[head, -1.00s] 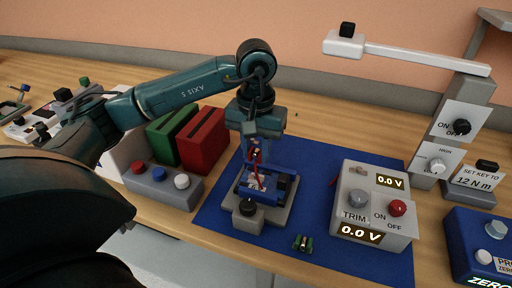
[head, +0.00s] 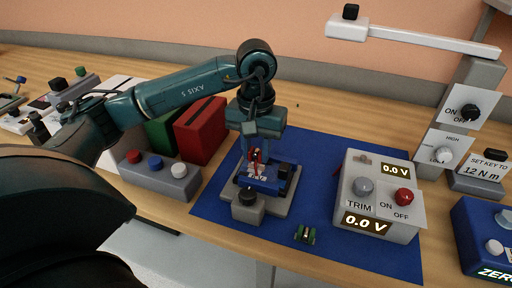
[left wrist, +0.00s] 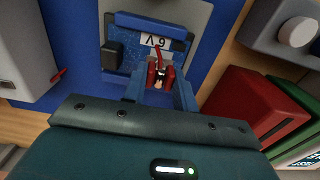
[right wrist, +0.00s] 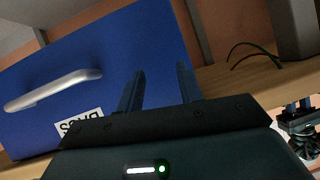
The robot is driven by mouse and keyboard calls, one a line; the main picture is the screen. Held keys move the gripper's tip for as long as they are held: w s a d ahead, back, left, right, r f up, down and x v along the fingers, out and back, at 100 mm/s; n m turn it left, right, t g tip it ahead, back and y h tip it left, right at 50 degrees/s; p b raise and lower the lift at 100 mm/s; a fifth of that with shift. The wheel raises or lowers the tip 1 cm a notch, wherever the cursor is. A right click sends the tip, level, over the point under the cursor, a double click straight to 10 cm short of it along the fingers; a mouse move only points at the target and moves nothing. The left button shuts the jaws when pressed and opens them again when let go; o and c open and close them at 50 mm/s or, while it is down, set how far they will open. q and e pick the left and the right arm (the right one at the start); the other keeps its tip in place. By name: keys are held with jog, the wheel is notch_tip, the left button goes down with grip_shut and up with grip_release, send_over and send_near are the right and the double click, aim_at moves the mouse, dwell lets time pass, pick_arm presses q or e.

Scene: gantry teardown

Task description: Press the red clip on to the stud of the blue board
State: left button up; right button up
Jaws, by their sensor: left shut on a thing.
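The blue board (head: 257,186) sits in a grey holder with black knobs on the blue mat. It also shows in the left wrist view (left wrist: 133,22), with a "6 V" label. My left gripper (head: 254,157) points down over the board, shut on the red clip (left wrist: 153,70). The clip also shows between the fingers in the head view (head: 257,157), with a red lead. The stud is hidden or too small to make out, and I cannot tell whether the clip touches it. My right gripper (right wrist: 160,85) is open and empty in the right wrist view, in front of a blue box with a handle.
A grey meter box (head: 376,198) reading 0.0 V stands right of the board. A small green part (head: 305,234) lies on the mat's (head: 340,258) front. A button box (head: 160,178) and red (head: 201,130) and green blocks stand to the left.

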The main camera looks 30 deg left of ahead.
pick_arm(q)
jog(key=shift+f, duration=0.2)
jog(key=shift+f+b, duration=0.6)
jog(key=shift+b, duration=0.2)
jog(key=shift+f, duration=0.1)
jog(key=shift+f+b, duration=0.45)
jog(key=shift+b, duration=0.05)
jog(key=o, duration=1.1)
jog(key=shift+o, duration=0.2)
jog(key=shift+r, duration=0.1)
